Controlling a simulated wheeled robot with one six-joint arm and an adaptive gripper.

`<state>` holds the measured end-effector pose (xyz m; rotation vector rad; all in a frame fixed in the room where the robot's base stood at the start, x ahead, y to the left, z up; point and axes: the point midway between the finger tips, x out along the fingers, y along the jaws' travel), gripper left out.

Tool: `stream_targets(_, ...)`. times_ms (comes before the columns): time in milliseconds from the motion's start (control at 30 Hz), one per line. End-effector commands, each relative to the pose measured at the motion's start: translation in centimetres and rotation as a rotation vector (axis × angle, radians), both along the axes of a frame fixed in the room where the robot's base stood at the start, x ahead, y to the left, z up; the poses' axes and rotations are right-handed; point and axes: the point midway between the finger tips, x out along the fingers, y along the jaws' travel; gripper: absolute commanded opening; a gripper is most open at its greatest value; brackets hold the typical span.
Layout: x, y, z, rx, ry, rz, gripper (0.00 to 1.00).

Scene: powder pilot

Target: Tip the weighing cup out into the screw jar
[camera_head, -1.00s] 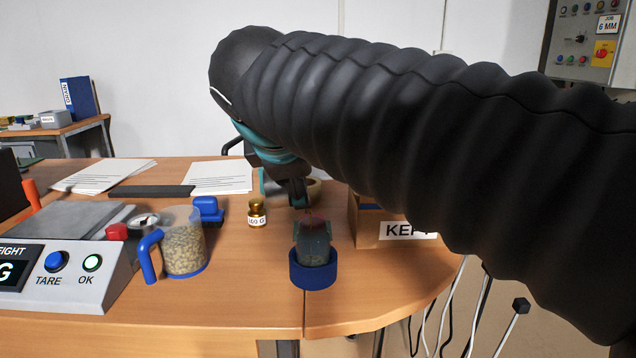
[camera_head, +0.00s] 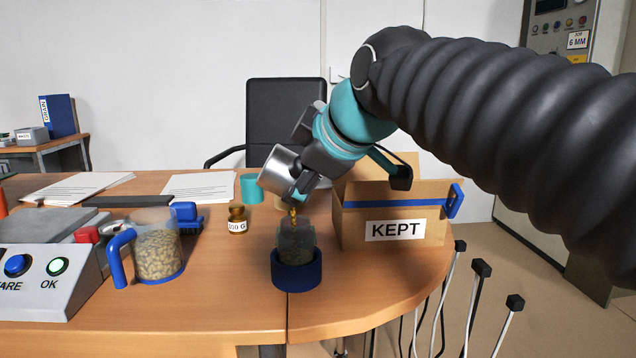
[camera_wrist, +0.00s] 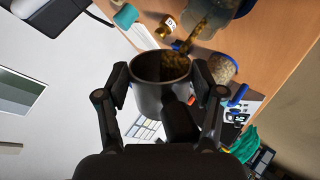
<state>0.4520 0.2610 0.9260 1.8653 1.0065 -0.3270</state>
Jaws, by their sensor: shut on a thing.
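My gripper (camera_head: 303,165) is shut on a grey metal weighing cup (camera_head: 277,170), held tilted above the jar. In the wrist view the cup (camera_wrist: 150,97) sits between both fingers of my gripper (camera_wrist: 163,82), with brown-gold grains inside at its lip. A thin golden stream (camera_head: 293,214) falls from the cup into the clear screw jar (camera_head: 297,240). The jar stands upright in a blue ring holder (camera_head: 297,274) and has grains low inside. The jar's mouth is close below the cup, apart from it. The amount left in the cup is partly hidden.
A cardboard box marked KEPT (camera_head: 350,222) stands close right of the jar. A teal cup (camera_head: 250,188) stands behind. Bare desk lies in front.

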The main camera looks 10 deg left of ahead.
Motion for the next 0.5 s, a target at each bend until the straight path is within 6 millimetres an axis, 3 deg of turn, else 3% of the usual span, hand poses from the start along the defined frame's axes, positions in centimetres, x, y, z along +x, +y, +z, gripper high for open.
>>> stream_targets(500, 0.19, -0.74, -0.79, 0.15, 0.033, -0.001, 0.09)
